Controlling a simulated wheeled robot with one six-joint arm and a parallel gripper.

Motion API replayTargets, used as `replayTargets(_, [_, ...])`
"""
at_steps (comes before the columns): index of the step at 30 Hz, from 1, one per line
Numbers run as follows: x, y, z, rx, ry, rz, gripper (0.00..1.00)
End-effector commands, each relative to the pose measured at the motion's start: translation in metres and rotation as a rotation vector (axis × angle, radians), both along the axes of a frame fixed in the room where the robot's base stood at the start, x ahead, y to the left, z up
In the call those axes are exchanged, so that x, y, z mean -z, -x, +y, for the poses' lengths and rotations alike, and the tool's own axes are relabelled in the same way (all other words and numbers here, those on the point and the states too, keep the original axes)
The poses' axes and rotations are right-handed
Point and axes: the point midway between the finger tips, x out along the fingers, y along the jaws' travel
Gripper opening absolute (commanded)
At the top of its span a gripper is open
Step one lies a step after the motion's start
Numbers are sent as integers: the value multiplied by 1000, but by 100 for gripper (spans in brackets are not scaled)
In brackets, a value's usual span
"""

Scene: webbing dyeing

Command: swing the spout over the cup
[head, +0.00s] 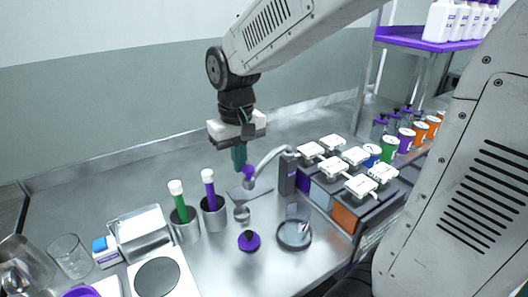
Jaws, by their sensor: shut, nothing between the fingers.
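The spout (267,158) is a thin grey curved tube that rises from the dispenser block (288,174) and bends over to the left. It ends in a purple tip (249,173).
A purple-based knob (249,241) and a round glass dish (294,247) lie in front. A glass beaker (70,257) stands far left.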

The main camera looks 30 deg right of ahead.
Motion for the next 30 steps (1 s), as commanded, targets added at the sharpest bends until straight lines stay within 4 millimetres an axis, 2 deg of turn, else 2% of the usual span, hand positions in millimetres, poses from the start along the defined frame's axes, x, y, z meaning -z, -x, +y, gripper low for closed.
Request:
replayTargets(13, [0,21,-5,1,0,0,0])
replayTargets(30, [0,29,-8,1,0,0,0])
